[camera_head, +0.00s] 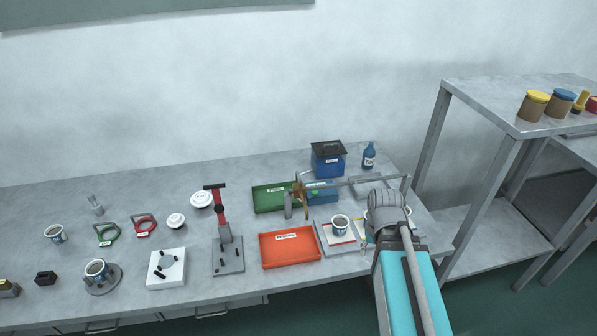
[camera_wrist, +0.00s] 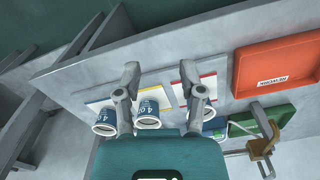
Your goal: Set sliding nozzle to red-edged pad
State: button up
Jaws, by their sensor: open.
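The sliding nozzle, a brass-coloured block (camera_head: 298,190), sits toward the left part of a grey rail in the head view, by the green tray. It also shows at the lower right of the wrist view (camera_wrist: 262,150). The red-edged pad (camera_wrist: 208,80) lies right of a yellow-edged pad (camera_wrist: 164,92); a cup stands on the red-edged pad, partly behind my right finger. In the head view this cup (camera_head: 340,224) is plain. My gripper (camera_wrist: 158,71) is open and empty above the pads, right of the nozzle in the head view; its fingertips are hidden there.
An orange tray (camera_head: 290,248) lies left of the pads, a green tray (camera_head: 268,199) behind it. The grey rail (camera_head: 365,182) runs behind the pads. A blue box (camera_head: 327,160) and bottle (camera_head: 369,156) stand at the back. A shelf frame (camera_head: 470,150) rises at the right.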

jog(key=w+a+r+n+y+p, duration=0.1)
jog(key=w+a+r+p, duration=0.35)
jog(key=w, duration=0.25)
jog(key=w+a+r+n+p, duration=0.1)
jog(key=w+a+r+p, duration=0.2)
jog(key=w+r+p, duration=0.35)
notch_tip(320, 180, up, 9)
jog(key=n+y+p, duration=0.1)
jog(key=p, duration=0.7)
send_over(299, 175)
jog(key=d, duration=0.3)
jog(key=shift+w+a+g, duration=0.1)
jog(key=shift+w+g, duration=0.2)
jog(key=shift+w, duration=0.1)
jog(key=shift+f, duration=0.2)
jog(key=f+b, duration=0.4)
jog(key=a+f+b, duration=0.1)
jog(key=f+b, duration=0.3)
jog(key=b, duration=0.1)
jog(key=a+f+b, duration=0.1)
jog(key=f+b, duration=0.3)
jog(key=f, duration=0.1)
jog(key=shift+s+a, duration=0.25)
jog(key=shift+s, duration=0.1)
grip_shut()
